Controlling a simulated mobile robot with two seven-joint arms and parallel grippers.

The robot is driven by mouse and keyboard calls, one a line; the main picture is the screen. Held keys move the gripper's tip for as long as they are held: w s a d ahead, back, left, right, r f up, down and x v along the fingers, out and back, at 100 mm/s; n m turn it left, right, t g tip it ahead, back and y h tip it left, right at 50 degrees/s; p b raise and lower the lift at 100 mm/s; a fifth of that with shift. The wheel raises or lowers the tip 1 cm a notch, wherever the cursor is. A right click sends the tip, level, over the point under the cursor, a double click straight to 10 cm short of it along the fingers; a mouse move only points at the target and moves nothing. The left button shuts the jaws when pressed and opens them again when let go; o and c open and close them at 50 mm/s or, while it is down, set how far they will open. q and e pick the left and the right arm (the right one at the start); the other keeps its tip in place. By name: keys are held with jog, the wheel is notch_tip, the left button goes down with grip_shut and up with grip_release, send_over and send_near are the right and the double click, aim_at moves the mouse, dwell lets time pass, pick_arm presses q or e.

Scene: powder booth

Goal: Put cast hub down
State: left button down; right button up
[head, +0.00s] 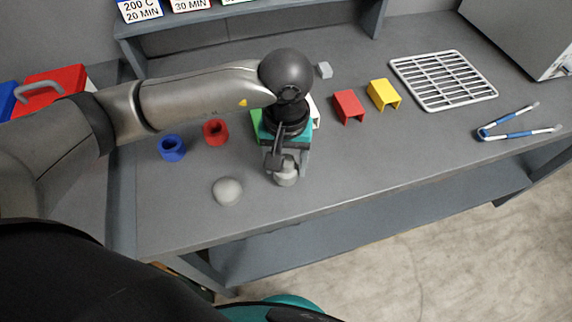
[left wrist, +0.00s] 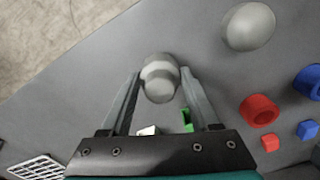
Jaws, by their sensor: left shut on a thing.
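The cast hub (head: 287,177) is a light grey, rounded, stepped piece near the front of the grey bench. In the left wrist view the hub (left wrist: 160,78) sits between the two finger ends. My left gripper (head: 283,168) points down over the bench and is shut on the hub; it also shows in the left wrist view (left wrist: 161,85). The fingers hide part of the hub in the head view. I cannot tell whether its underside touches the bench. My right gripper is not in view.
A grey dome (head: 227,191) lies left of the hub. Blue (head: 172,148) and red (head: 215,132) rings stand behind it. Red (head: 348,107) and yellow (head: 384,94) brackets, a white rack (head: 443,80) and blue-handled tongs (head: 518,133) lie rightward. The bench's front right is clear.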

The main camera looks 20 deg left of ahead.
aim_at(286, 161)
pick_arm(q)
jog(key=shift+f, duration=0.55)
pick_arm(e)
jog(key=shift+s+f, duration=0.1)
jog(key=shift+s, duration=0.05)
pick_arm(q)
jog(key=shift+f, duration=0.15)
jog(key=shift+c, duration=0.6)
grip_release()
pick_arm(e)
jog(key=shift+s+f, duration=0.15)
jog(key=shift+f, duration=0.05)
pick_arm(q)
notch_tip(286, 161, up, 12)
jog(key=shift+r+p, duration=0.2)
jog(key=shift+p, duration=0.15)
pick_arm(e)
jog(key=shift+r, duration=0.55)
